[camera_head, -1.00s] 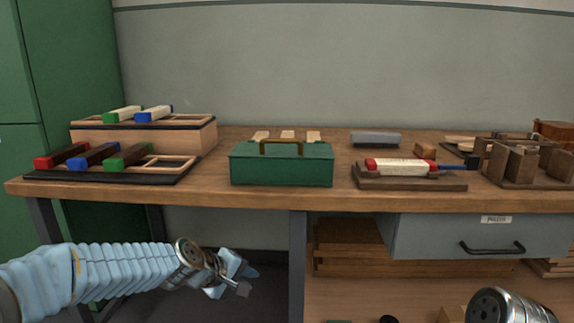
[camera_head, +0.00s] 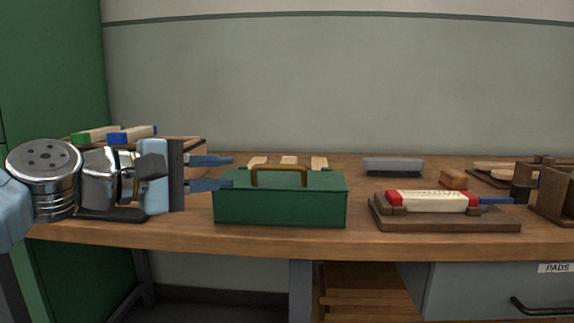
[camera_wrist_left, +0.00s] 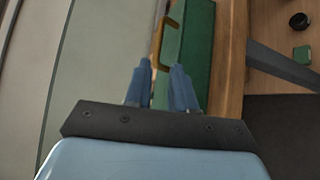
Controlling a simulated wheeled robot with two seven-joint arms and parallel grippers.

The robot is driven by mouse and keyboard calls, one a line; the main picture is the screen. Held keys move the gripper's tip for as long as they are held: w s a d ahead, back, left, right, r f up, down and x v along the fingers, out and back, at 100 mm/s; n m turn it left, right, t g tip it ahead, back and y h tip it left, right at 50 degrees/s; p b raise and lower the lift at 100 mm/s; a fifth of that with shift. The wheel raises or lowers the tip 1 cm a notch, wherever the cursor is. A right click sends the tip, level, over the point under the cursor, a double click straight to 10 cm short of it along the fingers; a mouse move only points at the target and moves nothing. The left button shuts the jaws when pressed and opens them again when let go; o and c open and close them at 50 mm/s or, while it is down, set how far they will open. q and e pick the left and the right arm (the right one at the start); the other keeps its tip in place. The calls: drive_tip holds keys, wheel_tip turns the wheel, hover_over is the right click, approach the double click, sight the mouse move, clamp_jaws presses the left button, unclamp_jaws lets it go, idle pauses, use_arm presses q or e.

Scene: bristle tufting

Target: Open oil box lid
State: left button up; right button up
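The green oil box (camera_head: 281,205) stands on the workbench with its lid down and a brown arched handle (camera_head: 279,169) on top. My left gripper (camera_head: 232,171) is at the box's left end, its two blue fingers spread apart and pointing right toward the handle. Nothing shows between the fingers. In the left wrist view the open fingers (camera_wrist_left: 162,75) point at the green box (camera_wrist_left: 198,50), with the handle (camera_wrist_left: 164,38) beyond the fingertips. I cannot tell whether a finger touches the lid. My right gripper is out of view.
A wooden stand with a white, red-ended block (camera_head: 430,201) sits right of the box. A grey block (camera_head: 392,167) and wooden pieces (camera_head: 288,162) lie behind. A rack with coloured blocks (camera_head: 131,134) is partly hidden behind my left arm.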

sight(273, 168)
use_arm(q)
drive_tip(key=x, duration=1.3)
drive_tip(key=shift+w+d, duration=0.3)
clamp_jaws()
